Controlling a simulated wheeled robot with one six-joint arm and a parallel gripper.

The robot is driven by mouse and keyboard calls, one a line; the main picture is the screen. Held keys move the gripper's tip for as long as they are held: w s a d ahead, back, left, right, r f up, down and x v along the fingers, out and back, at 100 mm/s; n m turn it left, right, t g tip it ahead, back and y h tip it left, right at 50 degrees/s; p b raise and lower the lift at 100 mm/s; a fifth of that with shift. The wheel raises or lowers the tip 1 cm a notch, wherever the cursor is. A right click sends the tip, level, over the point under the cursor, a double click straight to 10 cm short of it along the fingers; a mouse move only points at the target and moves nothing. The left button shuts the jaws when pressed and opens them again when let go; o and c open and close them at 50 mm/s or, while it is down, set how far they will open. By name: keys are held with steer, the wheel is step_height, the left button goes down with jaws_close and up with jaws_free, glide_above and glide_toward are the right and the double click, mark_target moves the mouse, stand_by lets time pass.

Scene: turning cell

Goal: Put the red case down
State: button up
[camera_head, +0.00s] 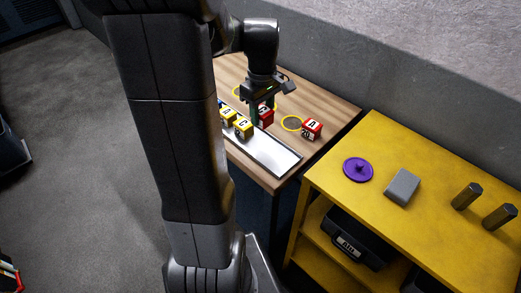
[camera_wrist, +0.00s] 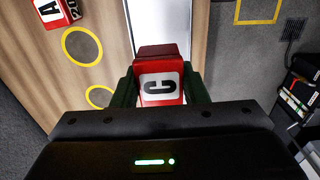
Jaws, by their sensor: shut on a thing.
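My gripper (camera_head: 262,108) is shut on a red case (camera_head: 267,117) above the wooden table. In the wrist view the same red case (camera_wrist: 160,84) has a white label with a black C and sits between the two dark green fingers. Whether its underside touches anything cannot be told. A second red case, marked A (camera_head: 312,128), stands on the table to the right. It also shows at the top left of the wrist view (camera_wrist: 55,10).
A pale tray (camera_head: 272,155) along the table's front edge holds yellow cases (camera_head: 243,129). Yellow rings (camera_head: 291,123) mark the wooden table (camera_head: 330,100); the one beside case A looks empty. A yellow bench (camera_head: 430,180) at right carries a purple disc (camera_head: 358,169) and grey block (camera_head: 402,187).

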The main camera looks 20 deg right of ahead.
mark_target(262, 147)
step_height(262, 147, down, 10)
steer(key=shift+r+p, duration=0.1)
steer(key=shift+p, duration=0.2)
steer(key=shift+f, duration=0.2)
steer(key=o, duration=1.1)
step_height(262, 147, up, 12)
steer(key=shift+r, duration=0.2)
